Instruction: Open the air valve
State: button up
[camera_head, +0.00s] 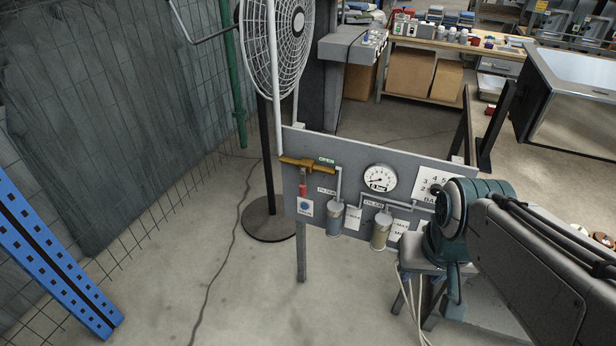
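The air valve's yellow-orange handle (307,164) lies nearly level along the upper left of a grey panel (347,150). A green "OPEN" label (326,160) is just above its right part. A red part (303,187) hangs below the handle. A round white gauge (380,180) sits to the right; its reading is too small to tell. My arm comes in from the lower right, with its teal joint in front of the panel's right end. No gripper fingers can be made out, so my gripper's state does not show. The arm is apart from the handle in the picture.
Two filter bowls (335,218) hang under the gauge pipes. A white fan (277,45) on a black stand is behind the panel. A blue perforated post (52,262) and wire fence are at left. Open floor (215,295) lies before and left of the panel.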

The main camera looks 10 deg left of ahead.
aim_at(302, 187)
jog(key=u, duration=0.5)
jog(key=i, duration=0.85)
jog(key=u, duration=0.15)
